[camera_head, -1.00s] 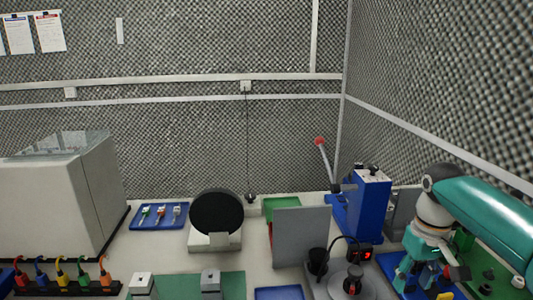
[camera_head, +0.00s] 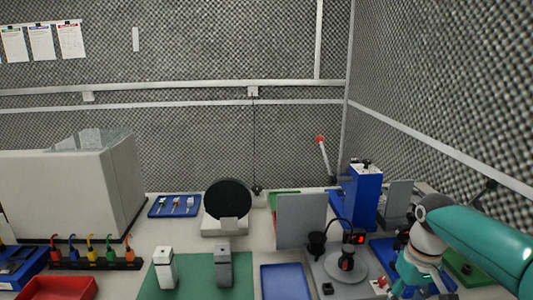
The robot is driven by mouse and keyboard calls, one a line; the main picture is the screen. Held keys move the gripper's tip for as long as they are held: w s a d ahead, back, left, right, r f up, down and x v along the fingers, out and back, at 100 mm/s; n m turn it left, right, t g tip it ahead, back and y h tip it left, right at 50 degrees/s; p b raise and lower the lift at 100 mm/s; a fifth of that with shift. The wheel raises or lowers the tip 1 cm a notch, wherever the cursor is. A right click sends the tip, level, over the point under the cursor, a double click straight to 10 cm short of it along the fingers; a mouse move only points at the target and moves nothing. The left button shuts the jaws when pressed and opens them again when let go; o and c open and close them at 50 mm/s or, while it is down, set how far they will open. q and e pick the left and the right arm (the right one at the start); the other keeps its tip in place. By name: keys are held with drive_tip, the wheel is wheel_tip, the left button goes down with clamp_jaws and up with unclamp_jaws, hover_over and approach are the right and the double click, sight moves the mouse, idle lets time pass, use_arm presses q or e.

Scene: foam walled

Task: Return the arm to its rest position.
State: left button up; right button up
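My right arm, teal with a grey wrist joint, comes in from the right edge. Its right gripper (camera_head: 408,280) points down at the lower right, over or beside a blue tray (camera_head: 384,250). The gripper's fingers are small and partly cut off, so I cannot tell whether they are open or shut or hold anything. My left arm and gripper are not in view.
A blue press (camera_head: 363,195) with a red-knobbed lever (camera_head: 320,140) and a grey panel (camera_head: 301,222) stand left of my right arm. A round scale-like plate (camera_head: 346,268) is near the gripper. A black disc (camera_head: 228,199), green mat (camera_head: 198,272) and white cabinet (camera_head: 70,195) stand further left.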

drive_tip(key=s+a+f+y, duration=0.1)
drive_tip(key=s+a+f, duration=0.35)
drive_tip(key=f, duration=0.75)
drive_tip(key=s+a+f+y, duration=0.1)
drive_tip(key=a+f+y, duration=0.1)
drive_tip(key=a+f, duration=0.8)
drive_tip(key=s+a+f+m, duration=0.2)
drive_tip(key=s+f+m, duration=0.1)
drive_tip(key=s+f, duration=0.9)
drive_tip(key=s, duration=0.4)
drive_tip(key=shift+s+a+f+t+y+p, duration=0.3)
drive_tip(key=shift+f+p, duration=0.05)
drive_tip(key=shift+f, duration=0.05)
